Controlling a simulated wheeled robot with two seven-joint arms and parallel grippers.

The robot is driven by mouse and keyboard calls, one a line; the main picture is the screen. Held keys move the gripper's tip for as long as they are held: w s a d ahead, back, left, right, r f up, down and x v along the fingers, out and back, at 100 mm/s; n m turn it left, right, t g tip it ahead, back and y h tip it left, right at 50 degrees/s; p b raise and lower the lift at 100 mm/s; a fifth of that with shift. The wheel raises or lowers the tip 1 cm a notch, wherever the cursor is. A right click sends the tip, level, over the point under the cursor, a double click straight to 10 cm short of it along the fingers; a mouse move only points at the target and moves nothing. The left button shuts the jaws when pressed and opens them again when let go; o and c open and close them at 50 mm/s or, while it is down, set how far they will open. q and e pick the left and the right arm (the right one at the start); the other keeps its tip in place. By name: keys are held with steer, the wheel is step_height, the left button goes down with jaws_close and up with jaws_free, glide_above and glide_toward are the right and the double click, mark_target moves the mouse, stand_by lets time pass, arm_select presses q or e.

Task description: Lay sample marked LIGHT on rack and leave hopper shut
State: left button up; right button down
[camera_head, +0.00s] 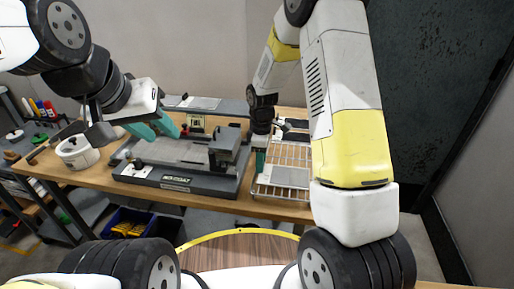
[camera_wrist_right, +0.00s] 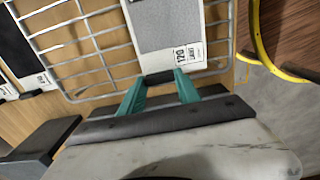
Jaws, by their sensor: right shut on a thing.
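My right gripper (camera_head: 260,163) is shut on a grey sample panel (camera_head: 290,177) at the wire rack (camera_head: 297,155). In the right wrist view the panel (camera_wrist_right: 165,28) extends away from the teal fingers (camera_wrist_right: 160,78) over the rack's wires. It has a white label reading 120 and smaller print that I cannot read surely. Whether it rests fully on the wires is unclear. My left gripper (camera_head: 165,132) is open and empty above the grey coating machine (camera_head: 175,181). A dark block (camera_head: 229,146) at the machine's right end may be the hopper; its lid state is unclear.
A white round pot (camera_head: 77,152) stands at the bench's left. In the right wrist view a dark labelled panel (camera_wrist_right: 18,48) lies at the left. A blue bin (camera_head: 127,225) sits below the bench. A round wooden table (camera_head: 240,250) with a yellow rim is in front.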

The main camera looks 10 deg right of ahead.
steer(key=c, duration=0.9)
jaws_free()
steer(key=shift+o, duration=0.2)
steer(key=shift+r, duration=0.1)
step_height(320, 180, up, 12)
steer(key=s+d+r+m+t+y, duration=0.1)
steer(key=s+d+r+m+t, duration=0.25)
steer(key=s+r+m, duration=0.55)
steer(key=s+d+r+m+t, duration=0.1)
steer(key=s+r+m, duration=0.1)
steer(key=s, duration=0.4)
steer(key=s+d+r+m+t+y, duration=0.1)
steer(key=s+r+m, duration=0.2)
steer(key=s+r, duration=0.2)
steer(key=shift+s+d+r+t, duration=0.15)
steer(key=shift+s+r+t, duration=0.2)
steer(key=shift+s, duration=0.95)
